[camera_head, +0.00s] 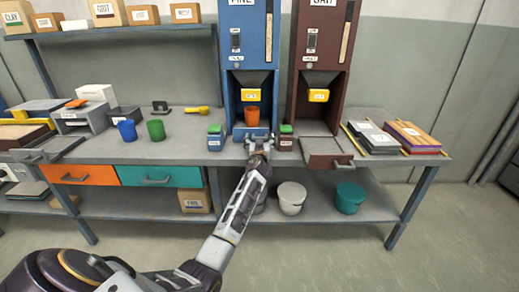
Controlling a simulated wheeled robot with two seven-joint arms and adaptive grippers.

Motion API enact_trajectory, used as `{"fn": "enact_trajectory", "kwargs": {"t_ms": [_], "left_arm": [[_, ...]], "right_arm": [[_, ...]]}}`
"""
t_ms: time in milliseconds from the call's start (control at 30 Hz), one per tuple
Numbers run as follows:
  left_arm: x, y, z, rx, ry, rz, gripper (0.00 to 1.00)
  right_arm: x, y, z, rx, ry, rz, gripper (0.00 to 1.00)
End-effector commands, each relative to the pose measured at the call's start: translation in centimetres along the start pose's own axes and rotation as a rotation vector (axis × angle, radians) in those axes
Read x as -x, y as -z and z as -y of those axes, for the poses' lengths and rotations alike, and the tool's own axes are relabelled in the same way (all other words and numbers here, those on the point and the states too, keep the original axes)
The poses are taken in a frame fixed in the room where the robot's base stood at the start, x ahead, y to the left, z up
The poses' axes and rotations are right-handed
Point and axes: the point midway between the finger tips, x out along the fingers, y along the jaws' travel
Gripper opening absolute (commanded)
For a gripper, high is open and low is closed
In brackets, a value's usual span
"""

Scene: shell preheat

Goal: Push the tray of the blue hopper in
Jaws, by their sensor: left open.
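The blue hopper (250,60) stands on the workbench, with a yellow spout inside its bay. An orange cup (252,117) stands in the bay under the spout. The hopper's blue tray (240,132) shows at the base of the bay, below the cup. My left gripper (258,141) is open at the front of this tray, near its right half, and hides part of its front. I cannot tell whether the fingers touch the tray. My right gripper is out of view.
A brown hopper (318,45) stands to the right, its tray (325,150) sticking out past the bench edge. Small green-topped boxes (215,139) flank the blue tray. Buckets (291,199) sit on the lower shelf.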

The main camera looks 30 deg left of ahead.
Motion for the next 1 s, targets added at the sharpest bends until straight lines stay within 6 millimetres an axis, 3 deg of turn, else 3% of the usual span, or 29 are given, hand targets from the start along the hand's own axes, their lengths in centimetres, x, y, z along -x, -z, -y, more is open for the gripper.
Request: {"fn": "enact_trajectory", "kwargs": {"t_ms": [367, 1000], "left_arm": [[2.6, -0.1, 0.0, 0.0, 0.0, 0.001, 0.88], [8.8, -0.1, 0.0, 0.0, 0.0, 0.001, 0.88]], "right_arm": [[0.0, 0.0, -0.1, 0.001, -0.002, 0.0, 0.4], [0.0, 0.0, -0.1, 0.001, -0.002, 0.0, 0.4]]}}
